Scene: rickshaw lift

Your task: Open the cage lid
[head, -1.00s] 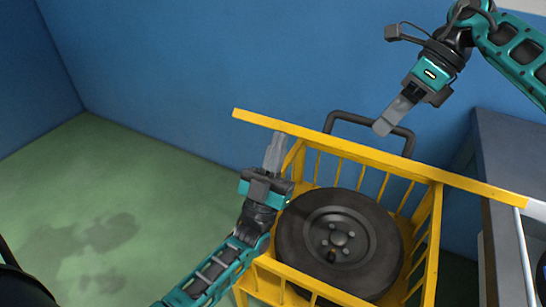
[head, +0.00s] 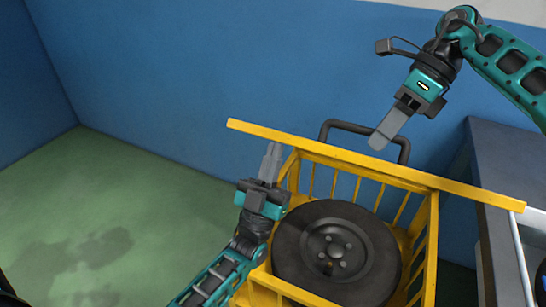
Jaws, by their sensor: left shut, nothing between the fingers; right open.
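A yellow barred cage (head: 424,258) stands open at the top, with a dark wheel (head: 338,252) inside. A long flat yellow piece (head: 440,183) runs across its far edge and sticks out past both sides. It may be the lid seen edge-on; I cannot tell for certain. My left gripper (head: 271,150) is shut and empty at the cage's left far corner, its fingertips just below the yellow piece. Whether they touch it I cannot tell. My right gripper (head: 380,141) is open and appears above and beyond the yellow piece, near a dark handle.
The dark tubular handle (head: 338,124) stands behind the cage. A grey cabinet or counter (head: 505,150) is close on the right. A blue wall (head: 200,70) lies behind. Green floor (head: 100,210) is free on the left.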

